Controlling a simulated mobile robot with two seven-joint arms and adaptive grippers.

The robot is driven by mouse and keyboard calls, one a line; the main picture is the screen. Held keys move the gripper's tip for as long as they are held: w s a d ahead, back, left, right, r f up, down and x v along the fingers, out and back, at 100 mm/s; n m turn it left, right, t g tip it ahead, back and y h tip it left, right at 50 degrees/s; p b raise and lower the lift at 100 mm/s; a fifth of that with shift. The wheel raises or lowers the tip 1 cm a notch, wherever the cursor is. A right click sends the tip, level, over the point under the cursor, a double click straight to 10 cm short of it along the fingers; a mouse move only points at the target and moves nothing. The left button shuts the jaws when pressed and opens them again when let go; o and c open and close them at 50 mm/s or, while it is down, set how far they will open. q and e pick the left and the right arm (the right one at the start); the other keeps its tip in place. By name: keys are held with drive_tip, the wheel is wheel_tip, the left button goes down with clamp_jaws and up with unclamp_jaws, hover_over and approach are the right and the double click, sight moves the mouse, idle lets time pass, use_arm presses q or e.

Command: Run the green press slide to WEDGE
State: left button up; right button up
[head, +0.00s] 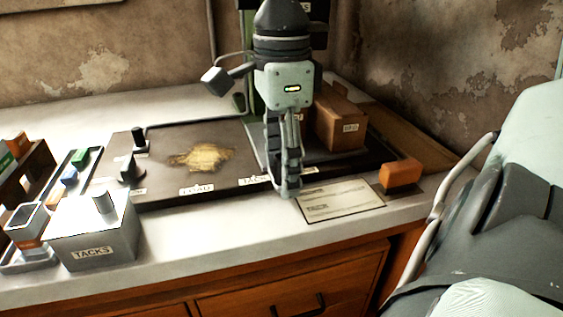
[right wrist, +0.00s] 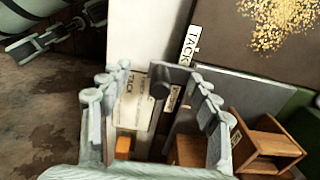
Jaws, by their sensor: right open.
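The green press (head: 247,80) stands at the back of the bench, its column mostly hidden behind my right arm. Its slide and handwheel cannot be made out clearly. My right gripper (head: 285,185) points down in front of the press, above the front edge of the dark base board. The word WEDGE cannot be read on any visible label. My left gripper (right wrist: 55,38) seems to show at the upper left of the right wrist view, its opening unclear.
A brown wooden box (head: 340,122) stands right of my right gripper, with an orange block (head: 401,173) and a printed card (head: 340,200) nearer the front. A grey TACKS box (head: 92,232) stands front left. The dark board (head: 165,170) has black knobs and a yellow patch.

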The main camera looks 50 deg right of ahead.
wheel_tip(320, 180, up, 8)
drive_tip(key=p, duration=0.6)
drive_tip(key=shift+r, duration=0.1)
